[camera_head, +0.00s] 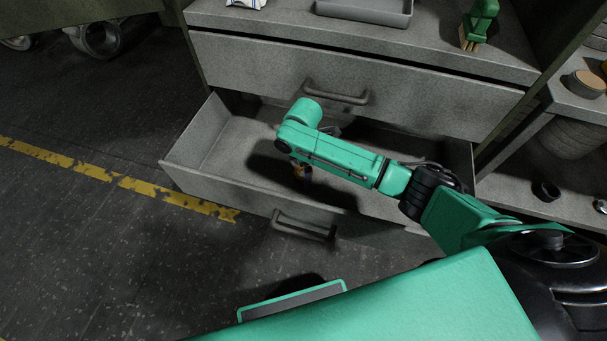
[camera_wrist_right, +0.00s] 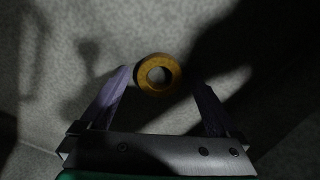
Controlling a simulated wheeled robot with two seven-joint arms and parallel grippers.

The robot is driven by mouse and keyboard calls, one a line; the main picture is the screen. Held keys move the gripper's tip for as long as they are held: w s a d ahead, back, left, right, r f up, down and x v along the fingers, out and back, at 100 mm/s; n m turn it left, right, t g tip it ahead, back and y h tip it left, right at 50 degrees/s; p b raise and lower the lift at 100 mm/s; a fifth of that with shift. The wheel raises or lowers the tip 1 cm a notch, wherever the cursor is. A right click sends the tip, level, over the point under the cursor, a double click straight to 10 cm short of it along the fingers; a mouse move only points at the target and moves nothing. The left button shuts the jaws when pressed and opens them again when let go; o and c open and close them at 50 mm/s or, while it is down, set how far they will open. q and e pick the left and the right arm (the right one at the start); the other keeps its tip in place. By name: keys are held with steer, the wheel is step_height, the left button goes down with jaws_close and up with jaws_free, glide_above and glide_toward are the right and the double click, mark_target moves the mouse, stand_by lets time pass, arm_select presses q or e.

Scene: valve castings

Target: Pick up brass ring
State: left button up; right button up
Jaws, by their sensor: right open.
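The brass ring (camera_wrist_right: 158,58) shows in the right wrist view as a gold-coloured ring with a round hole, its face turned to the camera. It lies against the grey drawer floor, between the two finger ends. My right gripper (camera_wrist_right: 162,80) is open, with one finger to each side of the ring; I cannot tell whether either touches it. In the head view my right arm reaches into the open drawer (camera_head: 225,185), and the right gripper (camera_head: 302,173) points down inside it, mostly hidden by the arm. My left gripper is not in view.
A closed drawer (camera_head: 400,95) with a handle is above the open one. A grey tray (camera_head: 365,12) and a green-handled brush (camera_head: 478,25) are on top. Shelves at the right hold a round container (camera_head: 585,84) and a dark ring (camera_head: 546,191).

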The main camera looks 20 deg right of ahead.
jaws_close()
